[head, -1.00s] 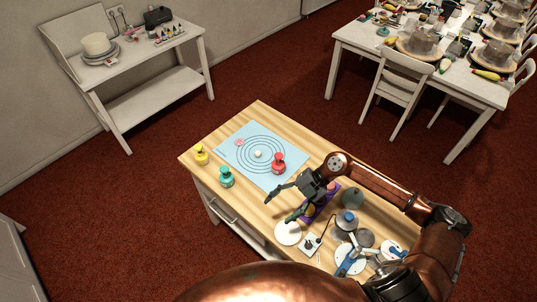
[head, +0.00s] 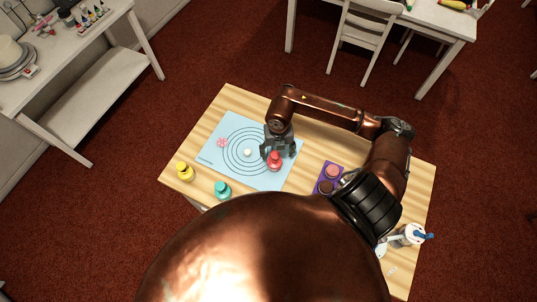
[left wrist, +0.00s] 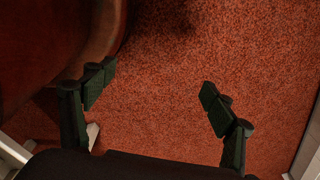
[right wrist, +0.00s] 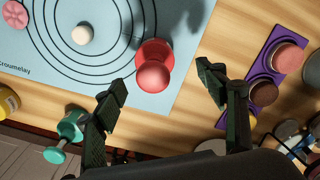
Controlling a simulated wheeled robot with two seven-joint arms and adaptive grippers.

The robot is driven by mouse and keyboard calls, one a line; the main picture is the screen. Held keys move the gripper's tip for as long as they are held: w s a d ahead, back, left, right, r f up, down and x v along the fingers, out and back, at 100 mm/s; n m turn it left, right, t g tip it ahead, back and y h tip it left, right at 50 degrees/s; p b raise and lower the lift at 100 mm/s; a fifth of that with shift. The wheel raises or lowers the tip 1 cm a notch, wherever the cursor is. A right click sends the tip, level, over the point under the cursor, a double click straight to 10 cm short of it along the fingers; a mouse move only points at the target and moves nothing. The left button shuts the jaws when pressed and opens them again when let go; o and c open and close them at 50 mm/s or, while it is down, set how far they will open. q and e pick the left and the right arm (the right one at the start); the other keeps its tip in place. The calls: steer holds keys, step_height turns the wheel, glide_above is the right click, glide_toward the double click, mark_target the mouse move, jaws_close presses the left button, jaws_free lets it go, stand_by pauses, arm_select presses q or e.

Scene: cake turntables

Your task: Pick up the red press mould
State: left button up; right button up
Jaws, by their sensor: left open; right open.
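The red press mould (head: 274,161) stands on the light blue mat (head: 210,150), near the mat's right side. In the right wrist view the red mould (right wrist: 153,72) is seen from above, beyond and between the fingertips. My right gripper (head: 278,150) is at the red mould in the head view. In the right wrist view the gripper (right wrist: 160,82) is open, with a finger on either side and nothing held. My left gripper (left wrist: 155,95) is open and empty above the red carpet; it is hidden in the head view.
A teal mould (head: 222,189) and a yellow mould (head: 184,171) stand left of the red one. A white ball (head: 248,153) and a pink flower piece (head: 222,143) lie on the mat. A purple tray (head: 321,191) is to the right.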

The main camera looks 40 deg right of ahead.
steer(key=f, duration=0.2)
steer(key=shift+w+a+f, duration=0.25)
steer(key=shift+f, duration=0.15)
step_height(320, 180, down, 4)
steer(key=shift+w+f+p, duration=0.1)
steer(key=shift+w+p, duration=0.05)
steer(key=shift+p, duration=0.35)
steer(key=c, duration=1.3)
arm_select(q)
steer(key=shift+s+r, duration=0.5)
arm_select(e)
steer(key=shift+c, duration=0.4)
